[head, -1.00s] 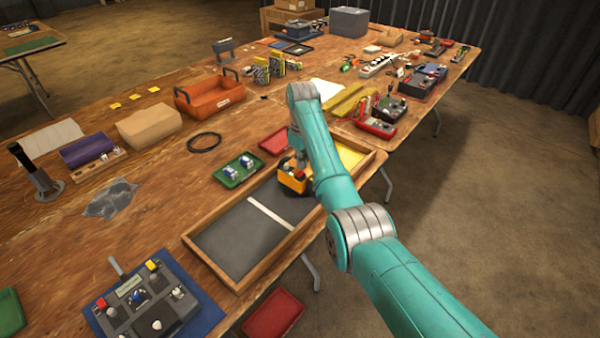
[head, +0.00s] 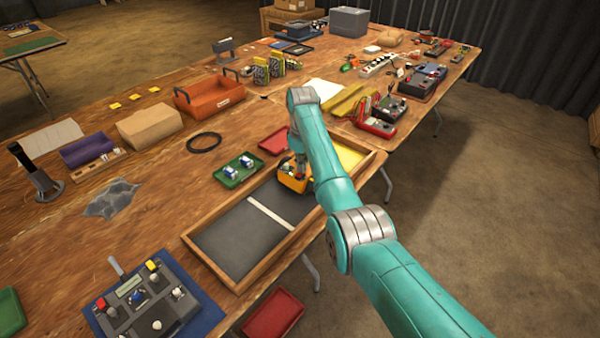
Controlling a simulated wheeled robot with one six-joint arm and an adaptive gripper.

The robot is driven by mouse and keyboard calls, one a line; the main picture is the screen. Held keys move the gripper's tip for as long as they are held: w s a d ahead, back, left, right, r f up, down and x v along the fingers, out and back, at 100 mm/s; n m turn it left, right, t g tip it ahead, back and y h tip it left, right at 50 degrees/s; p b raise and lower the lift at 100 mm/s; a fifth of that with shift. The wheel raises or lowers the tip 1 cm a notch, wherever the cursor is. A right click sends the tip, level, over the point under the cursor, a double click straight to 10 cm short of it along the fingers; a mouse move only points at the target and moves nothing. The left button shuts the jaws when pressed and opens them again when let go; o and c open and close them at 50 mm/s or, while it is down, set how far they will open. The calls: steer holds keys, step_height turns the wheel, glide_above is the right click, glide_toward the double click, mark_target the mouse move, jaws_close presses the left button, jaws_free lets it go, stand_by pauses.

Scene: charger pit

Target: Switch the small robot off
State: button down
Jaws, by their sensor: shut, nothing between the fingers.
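The small robot (head: 291,182), a yellow-orange box with dark parts, sits in the wooden-framed pit (head: 216,277) on the table. It is at the pit's right part, beyond the white strip on the dark floor. My gripper (head: 301,172) points down over the small robot, at or just above its top. It is shut with nothing held. My arm hides part of the gripper and the robot's right side. I cannot tell whether the fingertips touch the robot, and no switch can be made out.
A green tray (head: 228,182) with blue-white pieces and a red tray (head: 265,146) lie beside the pit's far wall. A yellow area (head: 349,158) fills the pit's right end. A grey control box (head: 135,300) stands front left.

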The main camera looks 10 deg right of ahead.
steer(key=shift+f, duration=0.3)
steer(key=shift+r, duration=3.55)
